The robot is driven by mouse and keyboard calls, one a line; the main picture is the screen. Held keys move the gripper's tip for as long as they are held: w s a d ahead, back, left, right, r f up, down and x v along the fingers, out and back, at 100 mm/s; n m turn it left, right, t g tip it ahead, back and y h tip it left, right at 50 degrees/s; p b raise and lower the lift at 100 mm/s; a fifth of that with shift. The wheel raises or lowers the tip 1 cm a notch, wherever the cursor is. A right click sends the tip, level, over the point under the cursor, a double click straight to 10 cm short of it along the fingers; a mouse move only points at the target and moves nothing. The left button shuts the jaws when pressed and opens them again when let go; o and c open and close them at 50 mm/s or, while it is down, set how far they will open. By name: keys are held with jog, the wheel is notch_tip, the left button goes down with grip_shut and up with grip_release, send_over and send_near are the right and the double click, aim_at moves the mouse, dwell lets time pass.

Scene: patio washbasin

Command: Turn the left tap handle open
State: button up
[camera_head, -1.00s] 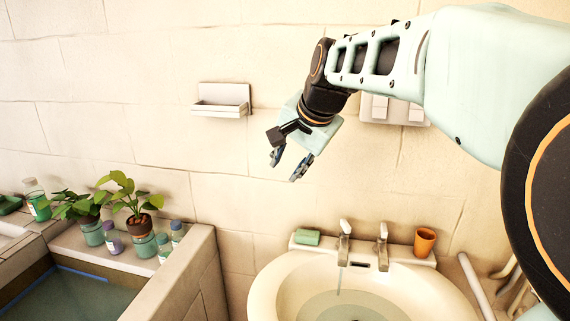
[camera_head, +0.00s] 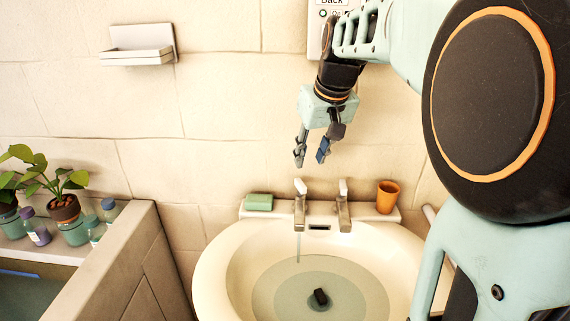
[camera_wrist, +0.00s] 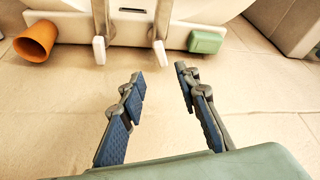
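The left tap (camera_head: 300,207) stands on the basin's back ledge beside the green soap, with its pale handle (camera_head: 300,187) on top. A thin stream of water (camera_head: 298,246) falls from its spout. In the wrist view this handle (camera_wrist: 160,54) is at top centre, beyond the fingertips. The right tap (camera_head: 343,210) stands beside it, and its handle shows in the wrist view (camera_wrist: 99,49). My gripper (camera_head: 311,157) points down above the taps, its fingers apart and empty. In the wrist view the open fingers (camera_wrist: 159,74) are short of the left handle and not touching it.
Green soap (camera_head: 259,202) and an orange cup (camera_head: 388,196) flank the taps on the ledge. The white basin (camera_head: 213,262) holds water and a dark plug-like piece (camera_head: 320,296). A wall shelf (camera_head: 137,55) and potted plants (camera_head: 64,208) are left.

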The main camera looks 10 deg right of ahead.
aim_at(302, 183)
jog(key=b+x, duration=0.1)
jog(key=x, duration=0.9)
jog(key=shift+f, duration=0.25)
grip_shut()
